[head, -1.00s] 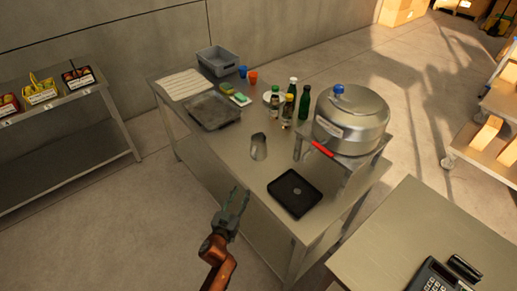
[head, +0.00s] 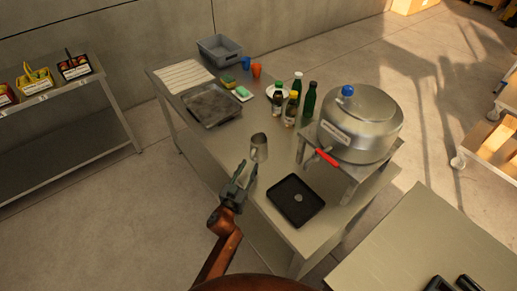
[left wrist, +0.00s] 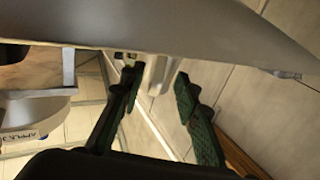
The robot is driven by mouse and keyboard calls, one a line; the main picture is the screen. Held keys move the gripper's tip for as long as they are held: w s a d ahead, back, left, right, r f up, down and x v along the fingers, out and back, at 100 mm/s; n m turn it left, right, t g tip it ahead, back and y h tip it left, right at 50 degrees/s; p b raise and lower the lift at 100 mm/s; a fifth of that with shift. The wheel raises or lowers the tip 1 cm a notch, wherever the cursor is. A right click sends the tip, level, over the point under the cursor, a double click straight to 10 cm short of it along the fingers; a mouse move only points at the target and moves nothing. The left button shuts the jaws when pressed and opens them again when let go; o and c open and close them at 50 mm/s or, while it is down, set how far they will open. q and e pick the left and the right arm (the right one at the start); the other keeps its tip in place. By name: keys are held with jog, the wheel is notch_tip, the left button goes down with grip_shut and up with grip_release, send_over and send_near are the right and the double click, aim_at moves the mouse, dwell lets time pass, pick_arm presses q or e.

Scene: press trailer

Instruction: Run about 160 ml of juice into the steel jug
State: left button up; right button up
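The steel jug (head: 259,147) stands upright on the steel table near its front edge. The big steel juice vessel (head: 361,123), with a label and a blue knob on its lid, stands on a small stand at the table's right. Its red tap handle (head: 327,157) points toward the front. My left gripper (head: 241,174) is just in front of and left of the jug, apart from it as far as I can tell. In the left wrist view its fingers (left wrist: 158,75) are spread. A pale grey shape between them may be the jug. My right gripper is out of view.
A black tray (head: 282,209) with a small disc lies right of my gripper. Several bottles (head: 309,100) stand behind the jug, left of the vessel. A grey shallow pan (head: 211,106), cups and a grey bin (head: 220,51) are at the back. A second table (head: 430,235) is at the lower right.

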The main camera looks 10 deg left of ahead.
aim_at(257, 150)
pick_arm(q)
jog(key=w, duration=0.4)
jog(key=shift+d+f, duration=0.1)
jog(key=shift+d, duration=0.2)
jog(key=shift+w, duration=0.3)
jog(key=c, duration=0.3)
grip_shut()
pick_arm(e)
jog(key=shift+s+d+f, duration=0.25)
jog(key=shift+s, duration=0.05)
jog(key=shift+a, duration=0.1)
